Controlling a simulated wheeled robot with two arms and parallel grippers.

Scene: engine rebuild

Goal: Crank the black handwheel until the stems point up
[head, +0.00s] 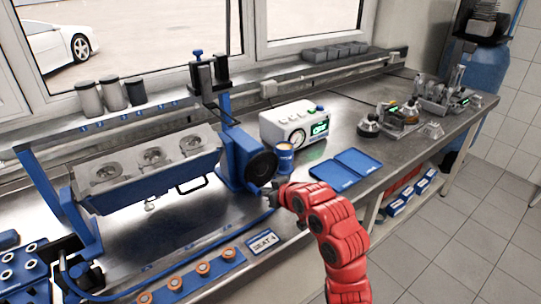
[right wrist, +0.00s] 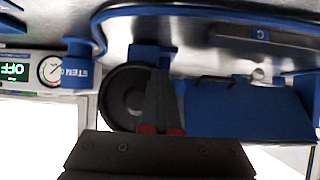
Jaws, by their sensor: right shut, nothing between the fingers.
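The black handwheel (head: 262,167) sits on the right side of the blue stand; in the right wrist view the handwheel (right wrist: 118,98) is partly hidden by my fingers. The grey cylinder head (head: 150,160) lies in a blue tilting cradle (head: 190,180), with several round openings facing up and towards me. A small round fitting (head: 150,205) shows under the cradle; I cannot tell whether it is a stem. My right gripper (head: 271,190) is shut and empty, low at the handwheel's front; its fingers (right wrist: 161,78) overlap the wheel's edge. Contact is unclear. My left gripper is out of view.
A blue cup marked STEM (head: 284,158) and a blue tray (head: 346,169) stand right of the wheel. A white gauge box (head: 295,122) is behind. A blue rack with orange rings (head: 202,268) lies in front. Bare bench lies beneath the cradle.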

